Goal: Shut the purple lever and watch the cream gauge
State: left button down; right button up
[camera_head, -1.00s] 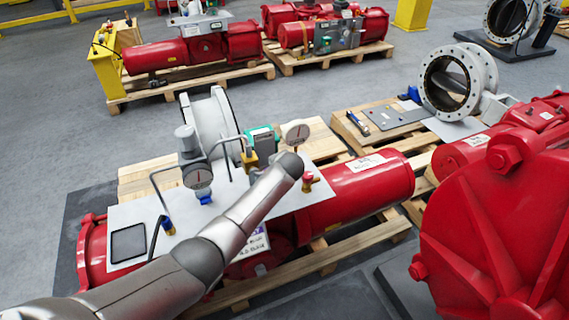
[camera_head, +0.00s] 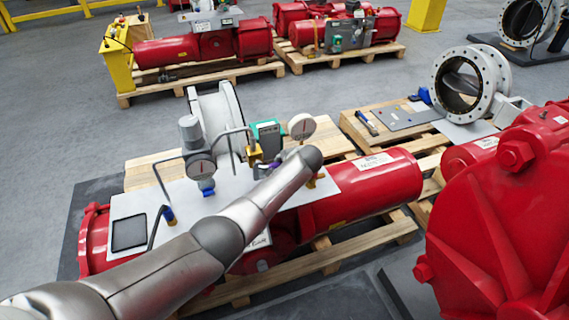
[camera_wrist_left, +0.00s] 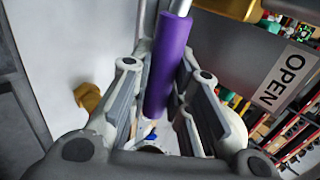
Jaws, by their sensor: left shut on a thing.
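The purple lever (camera_wrist_left: 168,62) is a round sleeve on a pale metal rod, running between the fingers of my left gripper (camera_wrist_left: 165,78) in the left wrist view. The gripper is shut on it. In the head view, only a small purple patch (camera_head: 278,156) shows beside the end of my left arm, which hides the gripper. The cream gauge (camera_head: 301,126) stands just above the arm's end, its round pale face toward me with a dark reddish mark. The mark is too small to read. My right gripper is not in view.
A grey-faced gauge (camera_head: 201,167) and bent pipes stand on the white panel (camera_head: 190,212) of the red actuator (camera_head: 375,185). A sign reading OPEN (camera_wrist_left: 286,76) is right of the lever. A big red housing (camera_head: 500,215) fills the right.

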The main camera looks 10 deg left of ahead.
pick_arm(q)
jog(key=c, duration=1.3)
grip_release()
jog(key=shift+f, duration=0.15)
jog(key=shift+c, duration=0.2)
jog(key=v, duration=1.2)
